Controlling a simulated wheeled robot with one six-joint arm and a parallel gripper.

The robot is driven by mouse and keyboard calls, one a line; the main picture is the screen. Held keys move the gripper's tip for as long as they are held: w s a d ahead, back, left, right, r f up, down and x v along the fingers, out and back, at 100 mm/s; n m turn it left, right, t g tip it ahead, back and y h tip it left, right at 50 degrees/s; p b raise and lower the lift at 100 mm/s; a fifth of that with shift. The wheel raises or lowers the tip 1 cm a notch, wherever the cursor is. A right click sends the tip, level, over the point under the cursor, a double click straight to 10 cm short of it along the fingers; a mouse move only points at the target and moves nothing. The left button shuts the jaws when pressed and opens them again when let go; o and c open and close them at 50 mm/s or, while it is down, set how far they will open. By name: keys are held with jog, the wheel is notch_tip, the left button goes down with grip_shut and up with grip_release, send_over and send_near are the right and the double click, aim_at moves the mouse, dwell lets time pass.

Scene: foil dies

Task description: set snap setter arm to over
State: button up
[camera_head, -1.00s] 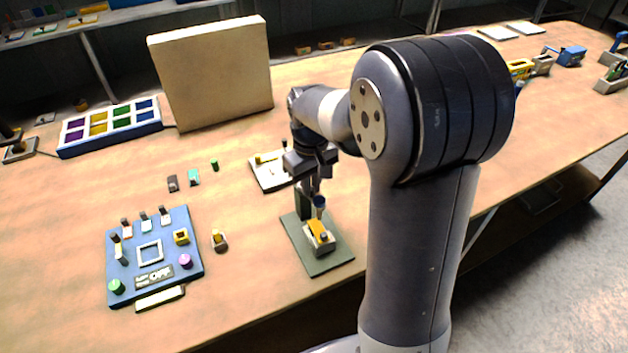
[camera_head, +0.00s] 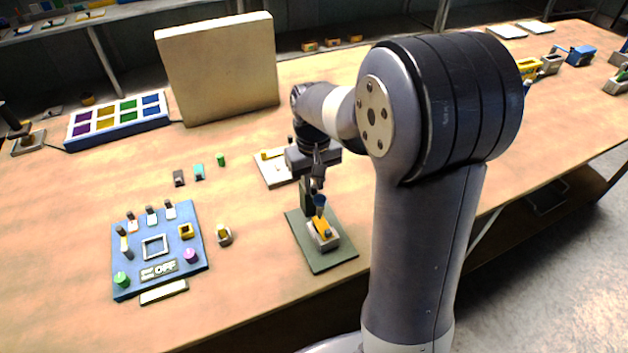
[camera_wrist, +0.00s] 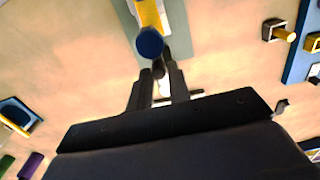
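The snap setter stands on a green plate (camera_head: 326,262) at the table's front edge, in front of my arm. It has a grey base with a yellow piece (camera_head: 321,228) and a blue round knob (camera_head: 319,201) at the top of it. My gripper (camera_head: 317,182) is just above the blue knob, pointing down. In the wrist view the blue knob (camera_wrist: 150,42) lies just beyond the fingertips (camera_wrist: 158,70), with the yellow piece (camera_wrist: 149,12) behind it. The fingers have a gap between them and hold nothing I can make out. Contact with the knob cannot be told.
A blue panel (camera_head: 135,243) with knobs and an OFF label lies left. A small grey and yellow piece (camera_head: 223,235) sits beside it. A white plate (camera_head: 278,178) with a yellow part lies behind the setter. A tan board (camera_head: 218,70) and compartment tray (camera_head: 95,140) stand farther back.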

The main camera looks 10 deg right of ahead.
aim_at(314, 186)
jog(key=o, duration=0.4)
jog(key=shift+c, duration=0.2)
notch_tip(314, 186, up, 11)
dwell(0.3)
jog(key=shift+f, duration=0.2)
notch_tip(314, 186, down, 11)
jog(key=shift+r, duration=0.1)
jog(key=shift+d+n, duration=0.1)
jog(key=shift+n, duration=0.2)
jog(key=shift+r, duration=0.15)
dwell(0.4)
